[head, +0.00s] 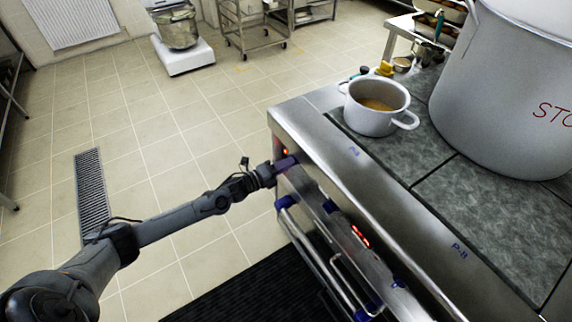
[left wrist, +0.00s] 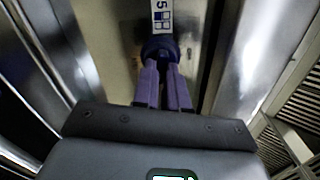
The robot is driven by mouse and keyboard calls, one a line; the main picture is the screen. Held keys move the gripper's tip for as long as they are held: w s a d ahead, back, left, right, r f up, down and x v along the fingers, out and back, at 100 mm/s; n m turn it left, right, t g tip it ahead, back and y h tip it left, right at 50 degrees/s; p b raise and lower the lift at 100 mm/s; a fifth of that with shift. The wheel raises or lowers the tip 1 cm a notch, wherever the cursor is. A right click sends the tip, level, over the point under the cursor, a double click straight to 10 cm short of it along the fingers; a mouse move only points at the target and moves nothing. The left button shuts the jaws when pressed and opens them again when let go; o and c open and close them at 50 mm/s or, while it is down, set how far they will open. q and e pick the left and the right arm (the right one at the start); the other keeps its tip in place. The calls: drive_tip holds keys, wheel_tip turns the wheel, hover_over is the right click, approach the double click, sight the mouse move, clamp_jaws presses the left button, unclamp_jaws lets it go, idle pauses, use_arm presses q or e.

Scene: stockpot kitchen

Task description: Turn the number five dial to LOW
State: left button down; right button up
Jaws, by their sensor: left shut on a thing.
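The number five dial (left wrist: 158,46) is a round dark blue knob on the metal front panel, under a white label (left wrist: 162,14) marked 5 in the left wrist view. My left gripper (left wrist: 165,68) has its two purple fingers close together, shut on the dial. In the head view the left gripper (head: 287,163) reaches the stove's front panel near its far left end, and its fingers cover the dial there. I cannot read the dial's setting. My right gripper is not in view.
A small white pot (head: 370,118) with brown contents and a huge stockpot (head: 500,95) stand on the stove top. Tiled floor (head: 150,140) is open at left.

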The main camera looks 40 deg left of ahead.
use_arm(q)
drive_tip(key=shift+m, duration=0.5)
drive_tip(key=c, duration=1.2)
unclamp_jaws()
drive_tip(key=shift+o, duration=0.2)
drive_tip(key=p+v, duration=0.3)
drive_tip(key=v, duration=0.8)
